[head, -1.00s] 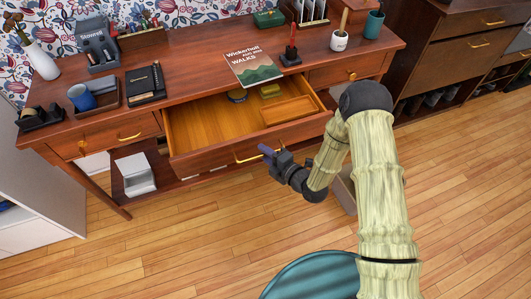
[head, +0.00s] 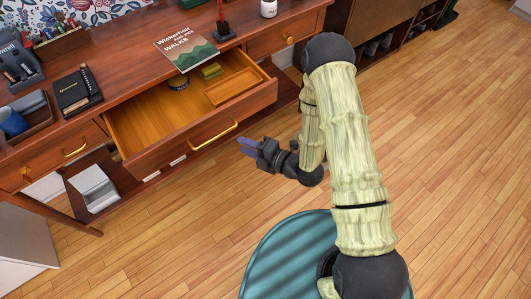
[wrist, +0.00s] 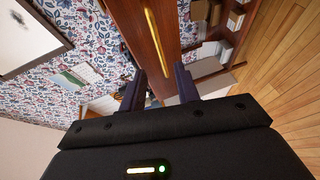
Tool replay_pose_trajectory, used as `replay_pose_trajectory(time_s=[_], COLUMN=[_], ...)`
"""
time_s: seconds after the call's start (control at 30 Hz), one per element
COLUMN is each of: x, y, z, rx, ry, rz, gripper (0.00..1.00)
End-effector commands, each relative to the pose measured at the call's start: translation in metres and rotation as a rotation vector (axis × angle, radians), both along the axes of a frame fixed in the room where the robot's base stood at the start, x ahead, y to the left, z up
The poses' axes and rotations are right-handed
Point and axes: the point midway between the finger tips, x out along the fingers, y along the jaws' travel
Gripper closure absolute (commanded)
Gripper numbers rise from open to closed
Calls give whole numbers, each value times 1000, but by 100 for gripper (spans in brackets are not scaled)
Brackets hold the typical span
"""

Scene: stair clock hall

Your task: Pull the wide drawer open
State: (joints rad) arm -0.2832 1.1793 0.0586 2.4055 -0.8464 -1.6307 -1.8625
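The wide drawer (head: 205,150) of the wooden desk stands pulled out, with its inside showing in the head view. Its brass handle (head: 213,136) runs along the front; in the wrist view the handle (wrist: 157,38) is beyond the fingers. My gripper (head: 246,146) is just right of and in front of the drawer front, apart from the handle. In the wrist view its two fingers (wrist: 159,90) are spread with nothing between them.
A booklet (head: 187,47) lies on the desk top above the drawer. A narrower closed drawer (head: 50,155) is at the left. A teal round seat or cover (head: 285,255) is low in the head view. The wooden floor (head: 440,150) at the right is clear.

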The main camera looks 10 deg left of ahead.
Motion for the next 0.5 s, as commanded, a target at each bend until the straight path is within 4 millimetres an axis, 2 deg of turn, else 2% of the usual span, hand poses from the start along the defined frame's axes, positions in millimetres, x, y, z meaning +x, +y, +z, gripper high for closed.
replay_pose_trajectory(time_s=[0.1,0.23,0.33,0.5], x=[-8,-17,-21,-25], y=[-23,-44,-55,-60], z=[4,8,11,13], rx=[-2,-2,0,0], ry=[2,2,2,0], rz=[-4,-4,-2,0], gripper=[68,68,68,68])
